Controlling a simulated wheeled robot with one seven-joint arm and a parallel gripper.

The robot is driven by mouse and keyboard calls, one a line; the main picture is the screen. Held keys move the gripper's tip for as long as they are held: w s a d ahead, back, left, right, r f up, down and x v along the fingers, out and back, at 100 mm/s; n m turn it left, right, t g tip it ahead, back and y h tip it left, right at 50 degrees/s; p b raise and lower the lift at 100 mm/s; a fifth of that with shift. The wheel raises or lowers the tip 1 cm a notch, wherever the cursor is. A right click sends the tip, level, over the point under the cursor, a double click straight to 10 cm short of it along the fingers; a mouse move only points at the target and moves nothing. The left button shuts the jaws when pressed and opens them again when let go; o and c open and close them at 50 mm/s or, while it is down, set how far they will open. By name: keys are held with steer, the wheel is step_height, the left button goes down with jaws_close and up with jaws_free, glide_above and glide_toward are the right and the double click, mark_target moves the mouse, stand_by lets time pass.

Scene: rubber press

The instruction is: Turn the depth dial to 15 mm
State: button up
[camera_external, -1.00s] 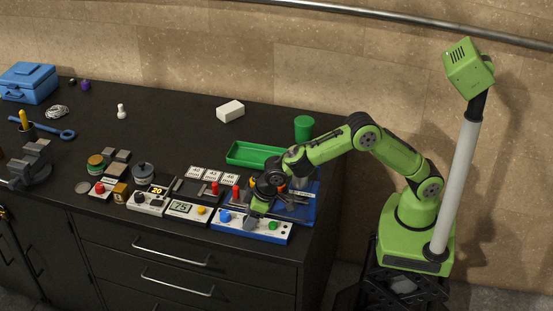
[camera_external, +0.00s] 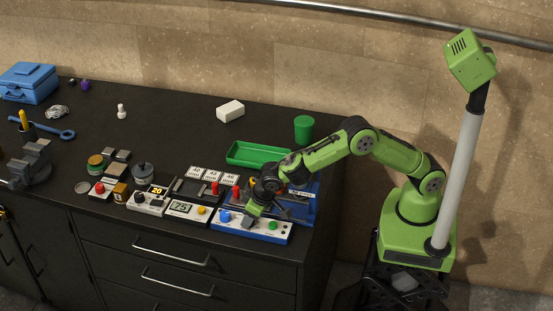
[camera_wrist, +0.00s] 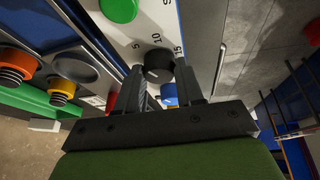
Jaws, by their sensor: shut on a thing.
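The depth dial is a small black knob (camera_wrist: 158,66) on a white panel (camera_wrist: 128,38), with the marks 5, 10 and 15 printed around it. My gripper (camera_wrist: 161,80) is shut on the dial, one finger on each side. I cannot clearly tell which mark the dial points to. In the external view my gripper (camera_external: 250,217) reaches down to the blue-edged white panel (camera_external: 258,231), between a blue knob (camera_external: 225,216) and a green knob (camera_external: 272,225), and hides the dial.
In the wrist view an orange knob (camera_wrist: 17,61) and a yellow knob (camera_wrist: 61,88) are at left.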

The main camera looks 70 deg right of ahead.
steer(key=m+p, duration=0.1)
steer(key=m+h+p, duration=0.1)
steer(key=m+p, duration=0.2)
steer(key=shift+a+r+m+g+h, duration=0.2)
steer(key=shift+r+m+g+h, duration=0.05)
steer(key=shift+m+g+h, duration=0.15)
steer(key=m+p, duration=0.1)
steer(key=p, duration=0.1)
steer(key=m+g+h+p, duration=0.1)
steer(key=m+p, duration=0.1)
steer(key=shift+w+m, duration=0.2)
steer(key=shift+m, duration=0.1)
steer(key=shift+w+f+m+g+p, duration=0.15)
steer(key=shift+m+g+p, duration=0.25)
steer(key=shift+m, duration=0.7)
steer(key=shift+a+f+m+g+h, duration=0.1)
steer(key=shift+m+g+h, duration=0.2)
steer(key=shift+m, duration=0.7)
steer(key=shift+b, duration=0.3)
steer(key=o, duration=1)
steer(key=shift+o, duration=0.2)
